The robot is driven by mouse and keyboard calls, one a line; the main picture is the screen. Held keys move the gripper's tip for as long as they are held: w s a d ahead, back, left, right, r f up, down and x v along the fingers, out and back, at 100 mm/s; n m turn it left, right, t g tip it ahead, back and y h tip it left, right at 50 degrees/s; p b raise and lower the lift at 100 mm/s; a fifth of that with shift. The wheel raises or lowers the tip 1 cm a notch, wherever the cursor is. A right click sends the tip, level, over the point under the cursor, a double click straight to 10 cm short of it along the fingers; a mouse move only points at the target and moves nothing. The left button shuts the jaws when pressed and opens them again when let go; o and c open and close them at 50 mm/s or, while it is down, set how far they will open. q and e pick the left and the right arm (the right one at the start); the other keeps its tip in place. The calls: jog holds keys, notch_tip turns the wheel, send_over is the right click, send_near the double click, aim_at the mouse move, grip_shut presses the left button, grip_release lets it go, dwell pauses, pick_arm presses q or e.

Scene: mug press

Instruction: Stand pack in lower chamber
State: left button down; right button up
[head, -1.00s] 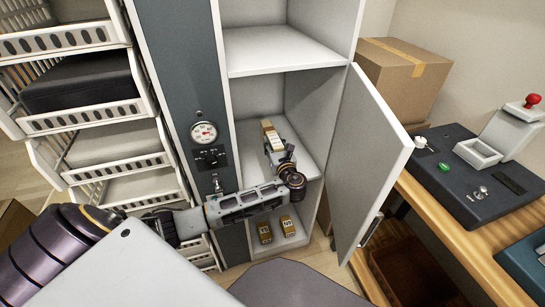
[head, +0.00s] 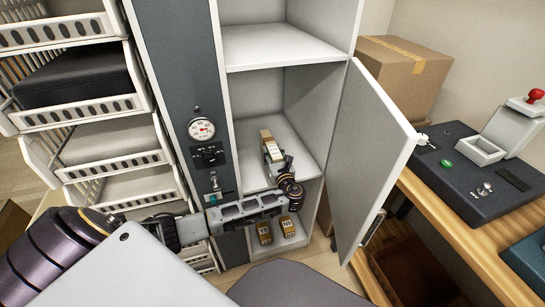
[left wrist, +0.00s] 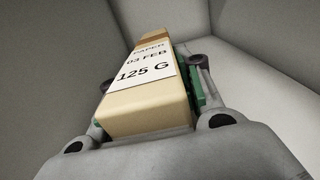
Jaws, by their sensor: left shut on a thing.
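My left gripper (head: 270,152) is shut on a tan pack (head: 268,137) inside the middle compartment of the open cabinet (head: 236,110). In the left wrist view the pack (left wrist: 150,110) is long and box-shaped, with a white label reading PAPER, 03 FEB, 125 G. It lies between green-edged finger pads (left wrist: 190,75), with grey walls around it. In the head view the pack is above the compartment's floor (head: 300,135); whether it touches anything is unclear. Two similar labelled packs (head: 264,233) (head: 287,227) stand in the bottom compartment. My right gripper is out of view.
The cabinet door (head: 375,160) stands open on the right. A dark panel with a gauge (head: 201,130) borders the opening on the left, beside white drawers (head: 110,160). A cardboard box (head: 400,75) and a control box (head: 475,175) are on the right.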

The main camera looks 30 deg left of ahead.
pick_arm(q)
jog(key=shift+f, duration=0.2)
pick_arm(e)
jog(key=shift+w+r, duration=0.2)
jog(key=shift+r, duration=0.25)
pick_arm(q)
jog(key=shift+f, duration=0.1)
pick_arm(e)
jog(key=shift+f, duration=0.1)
pick_arm(q)
jog(key=c, duration=1)
grip_release()
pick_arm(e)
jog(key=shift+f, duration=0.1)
pick_arm(q)
jog(key=shift+o, duration=0.2)
